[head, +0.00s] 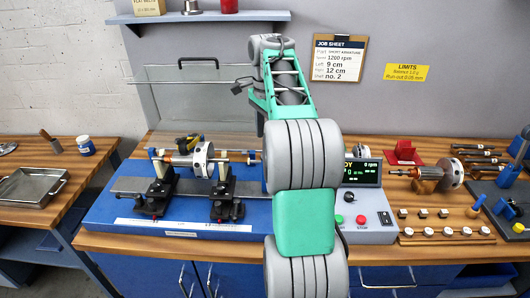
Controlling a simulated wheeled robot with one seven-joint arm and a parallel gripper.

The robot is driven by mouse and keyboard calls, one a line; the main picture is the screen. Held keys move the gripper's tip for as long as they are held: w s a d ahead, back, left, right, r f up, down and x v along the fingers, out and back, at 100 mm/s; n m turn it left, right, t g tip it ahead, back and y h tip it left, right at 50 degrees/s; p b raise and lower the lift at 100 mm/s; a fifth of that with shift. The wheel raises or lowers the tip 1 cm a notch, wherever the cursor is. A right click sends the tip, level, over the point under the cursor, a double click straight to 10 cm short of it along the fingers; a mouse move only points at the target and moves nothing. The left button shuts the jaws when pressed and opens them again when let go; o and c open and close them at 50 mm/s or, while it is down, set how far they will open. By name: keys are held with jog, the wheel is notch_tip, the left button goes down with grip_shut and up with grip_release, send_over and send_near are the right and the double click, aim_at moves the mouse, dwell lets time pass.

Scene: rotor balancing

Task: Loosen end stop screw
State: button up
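The balancing machine (130,222) has a blue bed with two black bearing stands, a left one (157,190) and a right one (225,198). A rotor with a pale disc (203,160) and a copper-coloured part lies level across them. A small blue piece (154,153) sits by the left end of the shaft; I cannot tell whether it is the end stop or its screw. The right end of the shaft runs toward my arm, which covers that part of the bed.
A clear guard (195,95) stands raised behind the machine. A control box (367,205) with a lit display and red and green buttons is right of my arm. Another rotor (442,176) and several small weights lie farther right. A metal tray (32,190) is on the left bench.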

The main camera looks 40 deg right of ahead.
notch_tip(320, 180, down, 6)
jog(key=b, duration=0.4)
jog(key=shift+r, duration=0.15)
jog(key=shift+r, duration=0.1)
jog(key=shift+c, duration=0.5)
grip_shut()
